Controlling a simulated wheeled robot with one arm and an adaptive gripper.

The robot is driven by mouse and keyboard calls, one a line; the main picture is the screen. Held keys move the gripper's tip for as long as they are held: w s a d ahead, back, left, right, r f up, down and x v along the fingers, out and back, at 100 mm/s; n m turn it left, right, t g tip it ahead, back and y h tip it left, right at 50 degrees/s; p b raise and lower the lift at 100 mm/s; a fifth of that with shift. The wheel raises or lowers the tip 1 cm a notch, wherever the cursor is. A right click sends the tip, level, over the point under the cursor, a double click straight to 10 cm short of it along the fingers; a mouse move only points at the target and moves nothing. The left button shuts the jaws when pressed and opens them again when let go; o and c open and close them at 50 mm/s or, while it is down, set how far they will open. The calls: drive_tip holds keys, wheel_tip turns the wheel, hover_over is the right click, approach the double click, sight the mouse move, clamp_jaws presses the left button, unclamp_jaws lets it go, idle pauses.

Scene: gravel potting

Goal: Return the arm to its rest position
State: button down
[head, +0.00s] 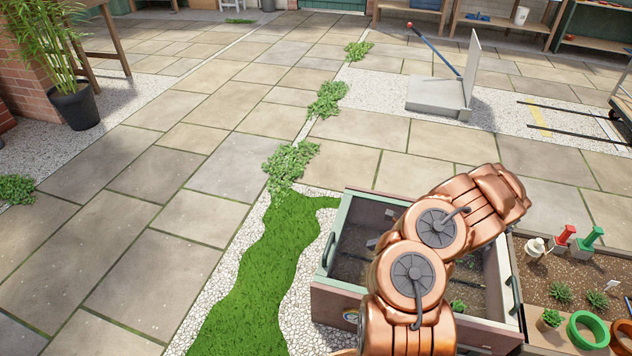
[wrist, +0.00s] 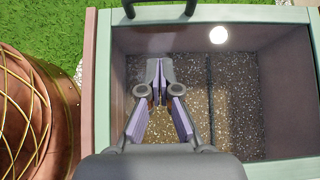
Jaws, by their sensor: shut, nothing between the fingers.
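My copper arm reaches over a planter box (head: 340,296) with a pale green rim in the head view. The arm hides much of the box, and my gripper does not show there. In the wrist view my gripper (wrist: 157,72) points into the box (wrist: 92,70), over its speckled gravel floor. Its fingertips are together with nothing between them. A dark line or divider (wrist: 209,100) crosses the floor right of the fingers. A bright round white spot (wrist: 218,35) shows near the far wall.
A planting bed with small succulents (head: 560,292), a green ring (head: 588,330) and red (head: 564,236) and green (head: 590,238) handled items lies to the right. A grey slab stand (head: 437,96) is farther back. Grass (head: 265,270) and open paving (head: 120,240) lie left.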

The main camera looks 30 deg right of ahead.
drive_tip(key=w+a+r+n+g+y+p, duration=0.1)
drive_tip(key=w+a+r+n+p, duration=0.2)
drive_tip(key=a+r, duration=0.55)
drive_tip(key=w+a+r+n+g+y+p, duration=0.1)
drive_tip(key=a+r+n+g+p, duration=0.25)
drive_tip(key=r, duration=0.75)
drive_tip(key=w+a+r+n+t+y+p, duration=0.1)
drive_tip(key=w+a+r+n+p, duration=0.15)
drive_tip(key=a+r+n, duration=0.5)
drive_tip(key=s+a+r+n+g+h+p, duration=0.1)
drive_tip(key=s+a+r+p, duration=0.1)
drive_tip(key=s+a+r, duration=0.3)
drive_tip(key=s+a+r+n+g+p, duration=0.1)
drive_tip(key=a+r+n+g+p, duration=0.15)
drive_tip(key=r, duration=0.35)
drive_tip(key=s+a+r+n+h+p, duration=0.1)
drive_tip(key=s+a+r+p, duration=0.15)
drive_tip(key=a+r, duration=0.3)
drive_tip(key=s+d+r+n+g+h+p, duration=0.1)
drive_tip(key=s+r+n+h+p, duration=0.2)
drive_tip(key=s+r+p, duration=0.3)
drive_tip(key=s+d+r+n+h+p, duration=0.1)
drive_tip(key=s+r+n+h+p, duration=0.3)
drive_tip(key=s+r, duration=0.8)
drive_tip(key=s+n+p, duration=0.1)
drive_tip(key=s+p, duration=0.1)
drive_tip(key=s, duration=0.4)
drive_tip(key=shift+s+r+n+g+h, duration=0.3)
drive_tip(key=shift+n+g, duration=0.05)
drive_tip(key=shift+g, duration=0.05)
